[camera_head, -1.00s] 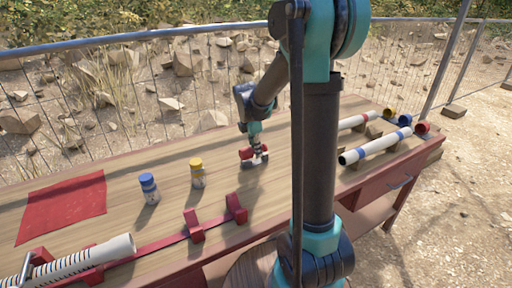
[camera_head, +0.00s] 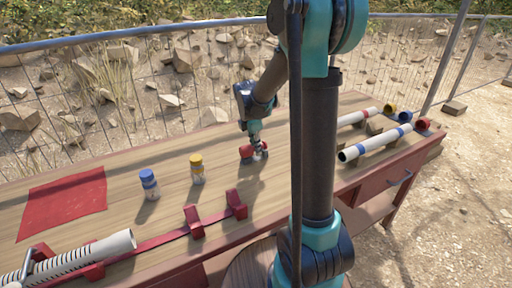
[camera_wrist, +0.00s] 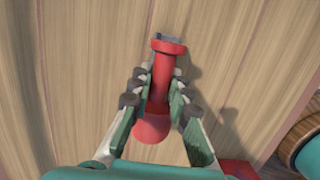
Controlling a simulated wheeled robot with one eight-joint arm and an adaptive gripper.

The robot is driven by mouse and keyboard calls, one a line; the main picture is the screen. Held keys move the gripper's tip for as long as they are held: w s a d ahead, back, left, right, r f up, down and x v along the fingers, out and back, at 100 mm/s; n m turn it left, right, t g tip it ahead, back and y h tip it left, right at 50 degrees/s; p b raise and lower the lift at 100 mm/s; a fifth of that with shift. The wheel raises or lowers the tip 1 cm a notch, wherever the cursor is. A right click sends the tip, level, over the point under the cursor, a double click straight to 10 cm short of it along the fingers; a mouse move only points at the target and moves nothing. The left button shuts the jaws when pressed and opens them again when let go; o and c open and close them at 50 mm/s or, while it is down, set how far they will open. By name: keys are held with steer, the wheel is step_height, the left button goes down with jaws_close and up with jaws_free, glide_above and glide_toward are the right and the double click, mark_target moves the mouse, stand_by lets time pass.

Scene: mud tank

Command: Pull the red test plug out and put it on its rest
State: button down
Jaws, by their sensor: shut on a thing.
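The red test plug (camera_wrist: 151,128) lies lengthwise between the fingers of my gripper (camera_wrist: 160,85) in the wrist view. It has a wide collar at the far end and a rounded near end. My gripper is shut on its narrower middle. In the head view the plug (camera_head: 247,153) shows small beside my gripper (camera_head: 260,153), low over the wooden table. A small grey piece (camera_wrist: 171,39) shows just beyond the collar. I cannot tell whether the plug touches the table or which thing is its rest.
Two white pipes (camera_head: 376,144) lie on supports at right, near blue and yellow ends. A blue-capped bottle (camera_head: 149,185) and a yellow-capped bottle (camera_head: 197,170) stand left of my gripper. Red brackets (camera_head: 236,203) and a ribbed hose (camera_head: 75,262) lie along the front. A red cloth (camera_head: 63,205) lies left.

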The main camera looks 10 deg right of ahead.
steer(key=shift+f, duration=0.15)
steer(key=c, duration=1.3)
jaws_free()
steer(key=shift+c, duration=0.2)
